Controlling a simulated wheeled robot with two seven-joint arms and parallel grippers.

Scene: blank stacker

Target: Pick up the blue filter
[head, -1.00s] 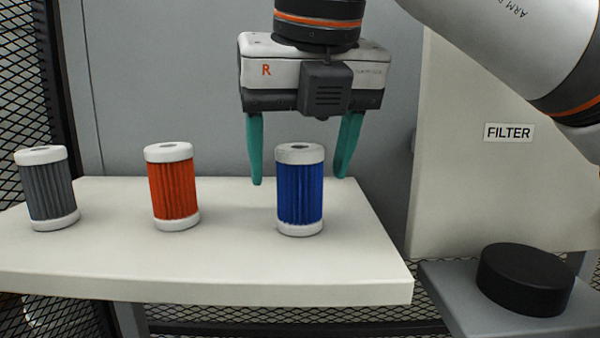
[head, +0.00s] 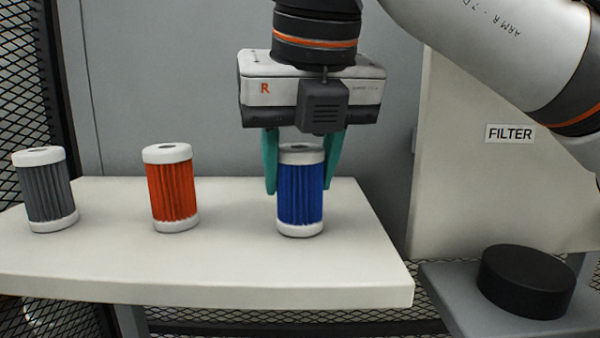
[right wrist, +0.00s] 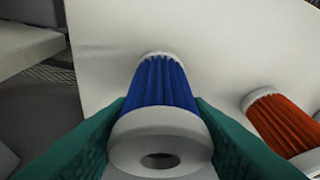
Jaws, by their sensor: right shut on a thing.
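The blue filter (head: 300,195) is a pleated cylinder with white end caps, standing upright on the white table near its right side. My right gripper (head: 299,188) comes down from above with its green fingers on either side of the filter, shut on it. In the right wrist view the blue filter (right wrist: 158,85) sits between the two green fingers (right wrist: 158,130), its white cap with a dark hole facing the camera. The filter's base still appears to rest on the table. My left gripper is not in view.
An orange filter (head: 173,190) and a grey filter (head: 46,190) stand to the left on the white table (head: 200,275). A panel labelled FILTER (head: 510,133) and a black round piece (head: 526,282) on a grey ledge (head: 450,300) are at the right.

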